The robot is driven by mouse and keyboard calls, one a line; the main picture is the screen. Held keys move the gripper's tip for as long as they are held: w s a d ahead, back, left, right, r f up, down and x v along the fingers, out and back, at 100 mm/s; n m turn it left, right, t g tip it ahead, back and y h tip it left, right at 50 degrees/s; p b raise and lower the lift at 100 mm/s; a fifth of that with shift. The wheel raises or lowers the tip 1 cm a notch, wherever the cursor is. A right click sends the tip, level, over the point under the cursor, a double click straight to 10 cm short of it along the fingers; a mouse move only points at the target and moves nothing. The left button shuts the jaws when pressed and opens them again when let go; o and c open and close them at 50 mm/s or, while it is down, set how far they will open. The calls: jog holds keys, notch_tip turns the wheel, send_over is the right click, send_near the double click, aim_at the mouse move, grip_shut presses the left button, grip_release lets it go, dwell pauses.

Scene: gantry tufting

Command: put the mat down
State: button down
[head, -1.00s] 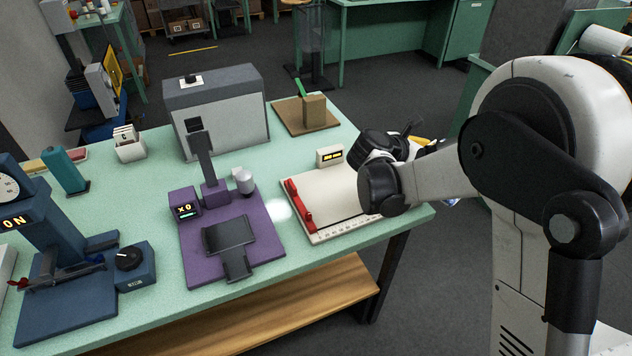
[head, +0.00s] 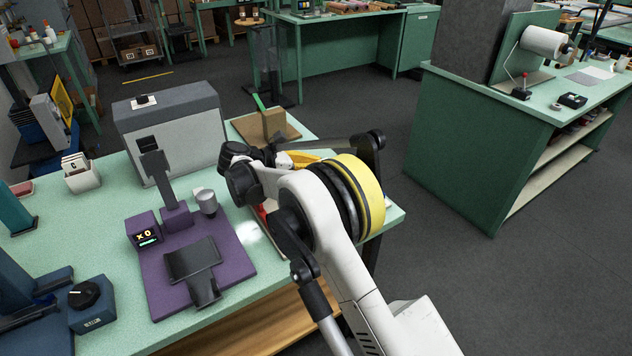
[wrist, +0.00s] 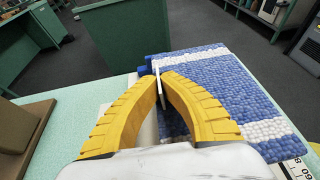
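The mat (wrist: 225,85) is a blue and white beaded sheet in the wrist view. It spreads to the right of my gripper (wrist: 161,82), whose yellow fingers meet at the mat's left edge and look shut on it. A little blue also shows left of the fingertips. The mat is above or on a pale board with a printed scale (wrist: 300,168); I cannot tell whether it touches. In the head view my arm covers the mat and most of the gripper.
The green table holds a purple stand (head: 155,275), a grey box machine (head: 185,140) and a brown board (head: 290,125) with a block (head: 274,122). A green workbench (head: 470,135) with a white roll (head: 541,41) stands across a clear floor gap at right.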

jog(key=shift+a+f, duration=0.25)
jog(key=shift+a, duration=0.05)
jog(key=shift+f, duration=0.2)
jog(key=shift+f+b, duration=0.9)
jog(key=shift+f, duration=0.8)
jog(key=shift+f, duration=0.2)
jog(key=c, duration=1.6)
grip_release()
jog(key=shift+r, duration=0.1)
